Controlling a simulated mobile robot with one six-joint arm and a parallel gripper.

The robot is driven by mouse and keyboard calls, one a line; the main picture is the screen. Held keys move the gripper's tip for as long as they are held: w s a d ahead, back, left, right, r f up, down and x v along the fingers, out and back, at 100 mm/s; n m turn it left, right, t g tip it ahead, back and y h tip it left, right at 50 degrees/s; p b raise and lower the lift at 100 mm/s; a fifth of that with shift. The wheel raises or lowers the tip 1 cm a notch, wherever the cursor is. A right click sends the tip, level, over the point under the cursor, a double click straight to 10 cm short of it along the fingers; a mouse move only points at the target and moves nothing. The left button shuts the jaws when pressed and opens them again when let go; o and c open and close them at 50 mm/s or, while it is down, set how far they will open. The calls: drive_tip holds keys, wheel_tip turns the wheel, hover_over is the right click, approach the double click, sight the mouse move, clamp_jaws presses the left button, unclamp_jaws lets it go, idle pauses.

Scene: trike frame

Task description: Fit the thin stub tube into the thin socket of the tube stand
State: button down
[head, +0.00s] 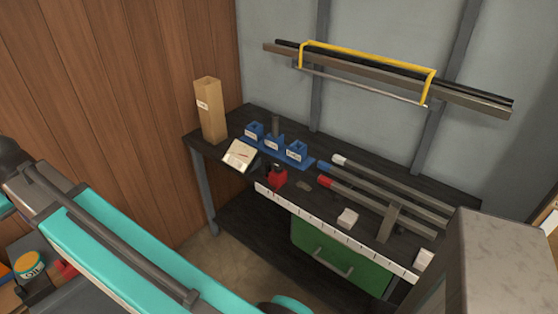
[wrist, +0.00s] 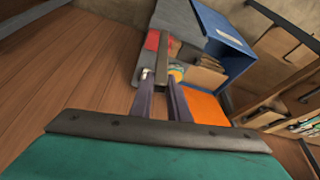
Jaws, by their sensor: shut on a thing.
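The blue tube stand (head: 300,161) lies on the dark workbench in the head view, with three labelled blue socket blocks; the labels are too small to read. A dark upright tube (head: 275,125) rises at the middle block. My gripper (wrist: 162,82) shows in the wrist view, its two dark fingers close together. Between their tips is a thin grey-brown tube (wrist: 163,62), which looks like the thin stub tube; its far end is hard to make out. My gripper is well away from the stand, which is not in the wrist view.
On the workbench (head: 262,119) are a tall cardboard box (head: 210,112), a card (head: 240,154), a red object (head: 277,178) and long tubes (head: 390,187). The wrist view shows a blue bin (wrist: 226,45), a red item (wrist: 153,40) and an orange surface (wrist: 204,107) beyond the fingers.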

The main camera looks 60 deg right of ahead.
drive_tip(key=s+d+r+m+g+h+b, duration=0.1)
drive_tip(key=s+d+m+h, duration=0.3)
drive_tip(key=d, duration=1.8)
drive_tip(key=s+d+r+m+g+y+b, duration=0.15)
drive_tip(key=d+m, duration=0.45)
drive_tip(key=d, duration=1.6)
drive_tip(key=s+d+m+h+b, duration=0.1)
drive_tip(key=s+d+m, duration=0.2)
drive_tip(key=s+d, duration=0.45)
drive_tip(key=s+d+m+h, duration=0.15)
drive_tip(key=s+d, duration=0.35)
drive_tip(key=d, duration=0.6)
drive_tip(key=s+d+r+m+g, duration=0.1)
drive_tip(key=s+d+m, duration=0.2)
drive_tip(key=s+d, duration=0.5)
drive_tip(key=s+d+r+m+g+b, duration=0.1)
drive_tip(key=s+d+m+g, duration=0.1)
drive_tip(key=s+d, duration=0.6)
drive_tip(key=s+m, duration=0.1)
drive_tip(key=s, duration=0.4)
drive_tip(key=shift+s+r+y, duration=0.15)
drive_tip(key=shift+s+y, duration=0.05)
drive_tip(key=shift+y, duration=0.1)
wheel_tip(320, 180, down, 6)
drive_tip(key=shift+p, duration=0.35)
drive_tip(key=shift+f, duration=0.2)
